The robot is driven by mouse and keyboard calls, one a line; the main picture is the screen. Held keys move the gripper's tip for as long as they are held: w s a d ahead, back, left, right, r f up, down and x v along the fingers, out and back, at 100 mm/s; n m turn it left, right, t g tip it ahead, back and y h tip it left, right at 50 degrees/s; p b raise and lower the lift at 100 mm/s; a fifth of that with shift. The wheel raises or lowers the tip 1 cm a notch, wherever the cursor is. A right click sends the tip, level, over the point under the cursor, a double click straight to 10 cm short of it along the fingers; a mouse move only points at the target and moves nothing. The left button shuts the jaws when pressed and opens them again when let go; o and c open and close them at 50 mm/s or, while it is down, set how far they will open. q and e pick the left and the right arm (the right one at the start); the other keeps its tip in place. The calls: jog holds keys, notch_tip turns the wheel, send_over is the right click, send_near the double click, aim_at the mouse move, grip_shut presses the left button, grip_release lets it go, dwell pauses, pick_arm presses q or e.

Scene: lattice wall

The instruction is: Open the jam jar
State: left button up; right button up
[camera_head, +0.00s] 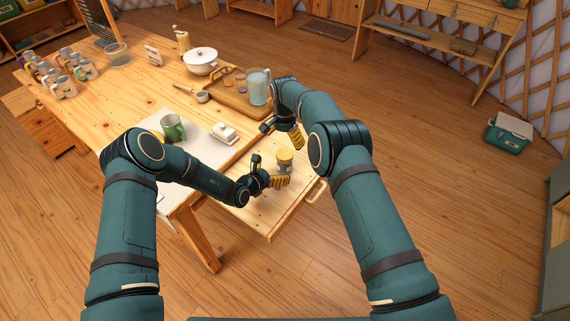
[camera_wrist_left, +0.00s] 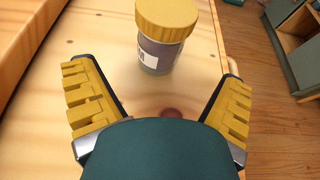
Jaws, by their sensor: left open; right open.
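The jam jar (camera_head: 284,164) stands upright on a pulled-out wooden board (camera_head: 262,216) at the table's right front corner. Its yellow lid (camera_wrist_left: 166,18) is on, above a clear body with a dark label (camera_wrist_left: 158,54) in the left wrist view. My left gripper (camera_head: 281,182) is open and empty, low over the board just in front of the jar. In the left wrist view its two yellow fingers (camera_wrist_left: 158,108) are spread wide, with the jar beyond them. My right gripper (camera_head: 297,140) is above and behind the jar, apart from it; its fingers overlap in the head view.
A green mug (camera_head: 172,128) and a white butter dish (camera_head: 224,132) stand on a pale cloth left of the board. A tray (camera_head: 228,98) with a water pitcher (camera_head: 258,86) lies behind. A handle (camera_head: 317,192) sticks out at the board's right edge.

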aim_at(285, 153)
pick_arm(q)
jog(key=x, duration=0.7)
jog(key=shift+w+d, duration=0.2)
jog(key=shift+w, duration=0.1)
grip_shut()
pick_arm(e)
jog(key=m, duration=0.4)
jog(key=shift+r, duration=0.1)
jog(key=m, duration=0.4)
jog(key=shift+r+m, duration=0.1)
jog(key=shift+m, duration=0.3)
jog(key=shift+f, duration=3.95)
